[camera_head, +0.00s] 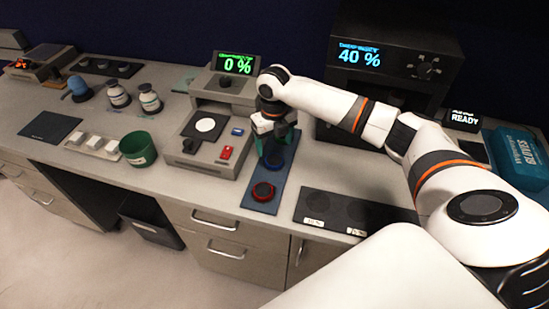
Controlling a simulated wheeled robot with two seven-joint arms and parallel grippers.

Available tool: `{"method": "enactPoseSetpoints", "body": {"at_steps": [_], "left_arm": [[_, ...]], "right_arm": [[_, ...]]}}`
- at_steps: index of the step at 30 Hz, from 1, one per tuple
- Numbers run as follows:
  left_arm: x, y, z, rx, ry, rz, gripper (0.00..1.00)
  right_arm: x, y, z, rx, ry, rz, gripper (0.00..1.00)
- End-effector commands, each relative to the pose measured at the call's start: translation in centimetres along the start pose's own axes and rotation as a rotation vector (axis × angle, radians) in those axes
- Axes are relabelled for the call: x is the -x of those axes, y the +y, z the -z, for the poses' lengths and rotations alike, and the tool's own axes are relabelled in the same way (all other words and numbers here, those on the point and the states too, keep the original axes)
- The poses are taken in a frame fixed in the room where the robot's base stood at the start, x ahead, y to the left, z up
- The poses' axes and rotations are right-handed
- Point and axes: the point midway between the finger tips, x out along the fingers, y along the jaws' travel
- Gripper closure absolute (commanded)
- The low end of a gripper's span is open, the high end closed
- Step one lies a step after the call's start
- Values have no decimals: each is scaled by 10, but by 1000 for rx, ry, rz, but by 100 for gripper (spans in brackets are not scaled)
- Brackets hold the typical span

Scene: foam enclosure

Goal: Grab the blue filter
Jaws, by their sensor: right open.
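The blue filter (273,161) is a round dark-blue ring on a narrow blue mat (257,205) at the middle of the counter. A red filter (263,191) sits on the same mat, nearer the front edge. My right gripper (272,144) points down over the far part of the mat, just above and behind the blue filter in the picture. It is open, and nothing shows held in it. I cannot tell the exact gap between its fingertips and the filter. My left gripper is out of view.
A grey device (208,141) with a 0 % display stands close left of the mat. A black machine showing 40 % (395,60) is behind my right arm. A dark pad (350,210) lies right of the mat. A green cup (138,148) stands further left.

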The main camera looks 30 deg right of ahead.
Motion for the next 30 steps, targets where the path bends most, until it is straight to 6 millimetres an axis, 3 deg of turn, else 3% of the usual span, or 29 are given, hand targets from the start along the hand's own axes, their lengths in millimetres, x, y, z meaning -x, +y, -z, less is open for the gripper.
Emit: {"method": "enactPoseSetpoints", "body": {"at_steps": [2,9,11,15,22,23,30], "left_arm": [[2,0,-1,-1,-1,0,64],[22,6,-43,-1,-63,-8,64],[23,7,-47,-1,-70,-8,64],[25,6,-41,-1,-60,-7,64],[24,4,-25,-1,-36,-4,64],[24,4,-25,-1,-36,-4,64],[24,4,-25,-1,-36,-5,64]], "right_arm": [[-4,0,0,0,1,0,24],[-31,0,-7,-2,-3,0,24],[-42,-1,-7,-2,-3,1,24],[-55,-1,-6,0,1,0,24],[-58,0,-6,0,2,0,24],[-58,0,-6,0,2,0,26],[-58,-1,-6,0,2,0,65]]}}
